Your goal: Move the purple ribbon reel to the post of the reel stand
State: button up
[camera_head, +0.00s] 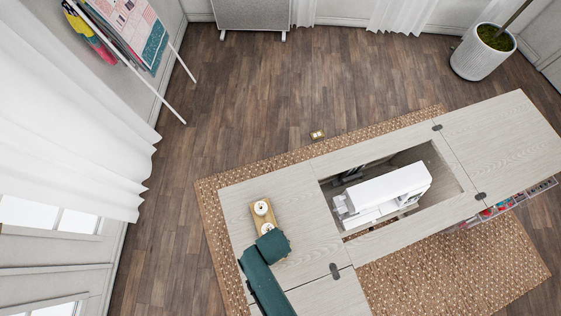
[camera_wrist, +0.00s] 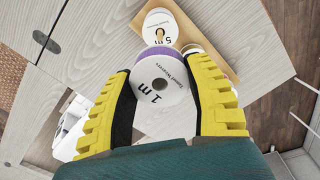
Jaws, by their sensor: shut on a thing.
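The purple ribbon reel (camera_wrist: 146,78) has a purple rim and a white face marked "1 m". In the wrist view my gripper (camera_wrist: 158,72) is shut on it, with a yellow finger on each side. The reel stand is a wooden board (camera_wrist: 207,28) on the cabinet top, just beyond the held reel. A white-faced reel marked "5 m" (camera_wrist: 160,26) sits on its far end. A second pale round part on the stand is partly hidden behind the held reel. In the head view the stand (camera_head: 253,199) lies beside my teal gripper (camera_head: 272,243), which hides the held reel.
The pale wooden cabinet top (camera_head: 298,195) is mostly clear around the stand. A white sewing machine (camera_head: 390,190) sits in an opening to the right. A tray of coloured items (camera_head: 515,200) hangs at the cabinet's right side. A woven rug (camera_head: 450,265) lies below.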

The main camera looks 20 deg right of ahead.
jog(key=shift+s+a+r+p, duration=0.2)
jog(key=shift+s+r, duration=0.05)
jog(key=shift+r, duration=0.25)
jog(key=shift+s+a+r+p, duration=0.15)
jog(key=shift+s+r+p, duration=0.1)
jog(key=shift+r, duration=0.2)
jog(key=shift+a+r+n, duration=0.1)
jog(key=shift+a+n, duration=0.1)
jog(key=shift+n, duration=0.1)
notch_tip(320, 180, down, 6)
jog(key=b, duration=0.6)
jog(key=shift+r, duration=0.2)
jog(key=shift+r+p, duration=0.35)
jog(key=shift+p, duration=0.05)
jog(key=shift+f+b, duration=0.45)
jog(key=shift+f, duration=0.4)
jog(key=shift+f, duration=0.3)
jog(key=shift+f+b, duration=0.35)
jog(key=shift+b, duration=0.05)
jog(key=shift+f+b, duration=0.45)
jog(key=shift+f, duration=0.4)
